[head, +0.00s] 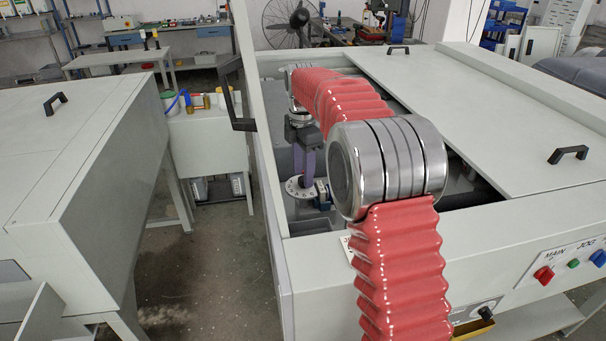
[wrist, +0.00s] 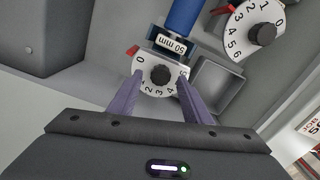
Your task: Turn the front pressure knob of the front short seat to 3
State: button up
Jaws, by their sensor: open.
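The black knob (wrist: 160,75) sits on a white numbered dial (wrist: 148,86) beside a block labelled 50 mm (wrist: 172,42) with a blue cylinder (wrist: 184,15). A red pointer (wrist: 133,50) lies at the dial's edge close to the 0. My gripper (wrist: 159,83) is open, with its purple fingers on either side of this knob; I cannot tell whether they touch it. In the head view my gripper (head: 305,178) points down over a white dial (head: 297,190) inside the open machine; the knob is hidden there.
A second, larger dial (wrist: 240,42) with a black knob (wrist: 262,33) is at upper right in the wrist view. A grey open box (wrist: 215,82) lies between the dials. The machine's pale cover (head: 470,110) and front wall (head: 350,265) border the opening.

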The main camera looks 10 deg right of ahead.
jog(key=shift+f, duration=0.6)
jog(key=shift+c, duration=0.5)
jog(key=c, duration=0.9)
